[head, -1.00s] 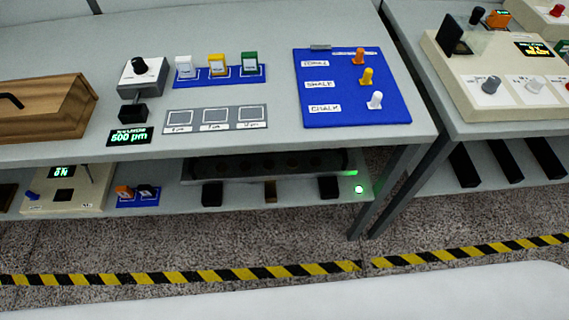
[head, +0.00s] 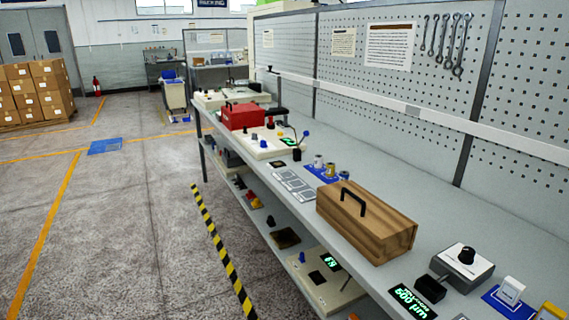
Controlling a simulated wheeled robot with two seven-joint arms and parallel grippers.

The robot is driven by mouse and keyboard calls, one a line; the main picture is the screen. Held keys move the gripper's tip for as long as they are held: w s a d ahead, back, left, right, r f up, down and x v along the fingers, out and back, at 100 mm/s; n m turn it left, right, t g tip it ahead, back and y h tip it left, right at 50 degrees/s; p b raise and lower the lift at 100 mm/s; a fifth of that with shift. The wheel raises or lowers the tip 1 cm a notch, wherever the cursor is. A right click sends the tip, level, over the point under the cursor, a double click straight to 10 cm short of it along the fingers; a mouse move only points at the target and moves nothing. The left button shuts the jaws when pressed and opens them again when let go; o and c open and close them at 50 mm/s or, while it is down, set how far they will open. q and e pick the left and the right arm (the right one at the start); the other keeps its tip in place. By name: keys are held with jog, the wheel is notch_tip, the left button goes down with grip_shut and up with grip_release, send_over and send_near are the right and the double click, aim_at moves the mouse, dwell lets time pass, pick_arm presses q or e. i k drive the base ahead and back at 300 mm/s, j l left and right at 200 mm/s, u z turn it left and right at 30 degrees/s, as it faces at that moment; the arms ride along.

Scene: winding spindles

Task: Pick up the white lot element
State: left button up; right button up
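A small white tagged block (head: 511,290) stands upright on a blue tray (head: 494,302) at the bottom right of the head view, on the workbench. Part of a yellow block (head: 549,312) shows beside it, cut off by the frame edge. Farther along the bench, another blue tray (head: 322,174) holds several small pieces, one of them whitish (head: 318,161). I cannot tell which piece is the lot element. Neither of my grippers is in view.
The long bench (head: 440,215) carries a wooden box (head: 365,222) with a black handle, a grey knob unit (head: 466,266), a red toolbox (head: 241,116) and a cream control panel (head: 266,143). A lower shelf holds more devices.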

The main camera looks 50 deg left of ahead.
aim_at(318, 159)
jog(key=u, duration=1.4)
